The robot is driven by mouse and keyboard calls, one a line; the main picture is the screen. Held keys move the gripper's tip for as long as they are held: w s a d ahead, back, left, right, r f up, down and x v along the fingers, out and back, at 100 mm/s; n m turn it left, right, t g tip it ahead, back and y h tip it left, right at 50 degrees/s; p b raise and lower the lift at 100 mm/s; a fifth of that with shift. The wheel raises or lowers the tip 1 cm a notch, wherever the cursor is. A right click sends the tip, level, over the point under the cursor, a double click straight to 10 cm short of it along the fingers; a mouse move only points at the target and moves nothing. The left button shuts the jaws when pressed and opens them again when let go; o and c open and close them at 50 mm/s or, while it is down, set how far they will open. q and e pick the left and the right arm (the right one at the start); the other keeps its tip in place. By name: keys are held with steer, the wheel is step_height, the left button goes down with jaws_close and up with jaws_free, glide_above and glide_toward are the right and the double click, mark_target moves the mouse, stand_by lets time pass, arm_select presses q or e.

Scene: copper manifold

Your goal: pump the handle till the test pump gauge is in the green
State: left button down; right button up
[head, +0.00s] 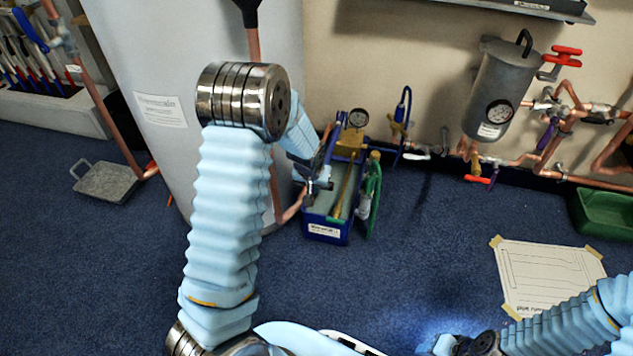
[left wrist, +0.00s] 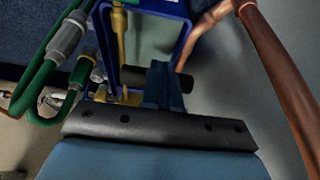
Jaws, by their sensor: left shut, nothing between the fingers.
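The test pump (head: 328,229) is a blue box on the floor beside the white cylinder, with brass parts and a green hose. Its gauge (head: 358,118) sits on top at the back; the needle is too small to read.
The white cylinder (head: 150,60) stands close left of the pump. Copper pipes with red valves and a grey vessel (head: 497,90) line the wall. A taped paper sheet (head: 545,275) lies on the blue floor; a green tray (head: 605,213) is at right.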

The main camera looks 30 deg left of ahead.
arm_select(q)
steer(key=s+d+r+p, duration=0.1)
steer(key=s+r, duration=0.5)
steer(key=r, duration=0.1)
steer(key=shift+d+p, duration=0.25)
steer(key=shift+p, duration=0.1)
stand_by(0.9)
